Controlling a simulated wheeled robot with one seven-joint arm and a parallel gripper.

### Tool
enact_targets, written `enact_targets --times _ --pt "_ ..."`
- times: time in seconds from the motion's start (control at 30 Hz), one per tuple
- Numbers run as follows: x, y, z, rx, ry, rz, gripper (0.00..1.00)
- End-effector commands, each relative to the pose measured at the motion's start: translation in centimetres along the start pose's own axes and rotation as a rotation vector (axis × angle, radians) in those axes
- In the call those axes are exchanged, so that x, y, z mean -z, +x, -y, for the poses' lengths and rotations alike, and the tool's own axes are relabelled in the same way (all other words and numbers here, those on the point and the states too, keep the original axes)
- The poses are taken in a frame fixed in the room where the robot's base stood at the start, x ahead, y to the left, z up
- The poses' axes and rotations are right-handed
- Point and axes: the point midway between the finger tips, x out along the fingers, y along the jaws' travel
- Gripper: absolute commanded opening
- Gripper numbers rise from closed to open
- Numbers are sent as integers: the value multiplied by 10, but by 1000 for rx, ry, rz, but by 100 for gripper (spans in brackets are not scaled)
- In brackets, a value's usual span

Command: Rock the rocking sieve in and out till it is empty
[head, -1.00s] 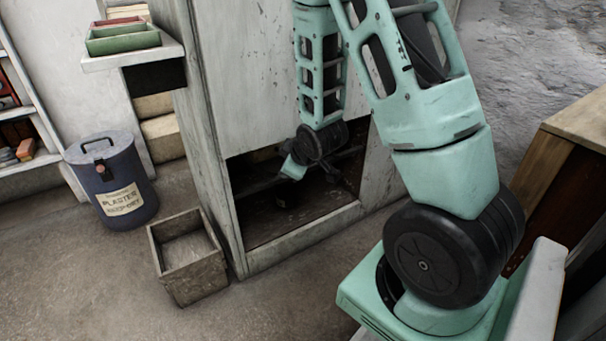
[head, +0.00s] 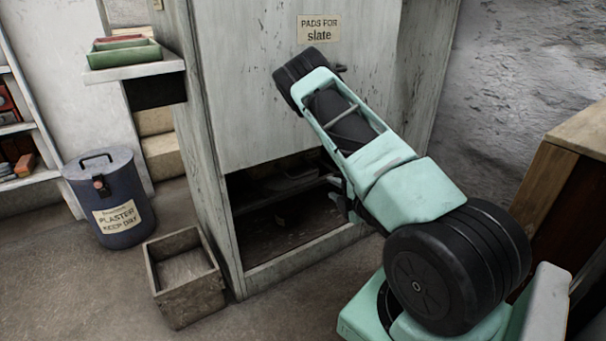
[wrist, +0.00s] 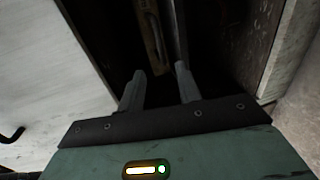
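In the wrist view my gripper (wrist: 160,72) has its two fingers apart, with nothing seen held between them. Ahead of the fingertips is a narrow brown wooden piece with a handle-like bar (wrist: 152,32), probably the front of the rocking sieve; I cannot see contact. In the head view a dim shape (head: 283,181) lies inside the low opening of the tall cabinet, perhaps the sieve. It is too dark to tell whether it holds anything. My arm hides most of my gripper there, near the opening's right side.
A blue plaster bin (head: 112,200) stands further left. A wooden bench (head: 560,135) is at right.

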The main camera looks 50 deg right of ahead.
Motion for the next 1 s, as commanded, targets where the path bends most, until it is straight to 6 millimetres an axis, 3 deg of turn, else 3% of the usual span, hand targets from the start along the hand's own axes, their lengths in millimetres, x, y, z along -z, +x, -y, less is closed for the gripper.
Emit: enact_targets --times 0.23,0.7,1.0 --pt "4 26 -3 -2 -5 -9 34" --pt "2 126 1 -8 1 -4 34" --pt "1 164 -1 -5 1 -2 34"
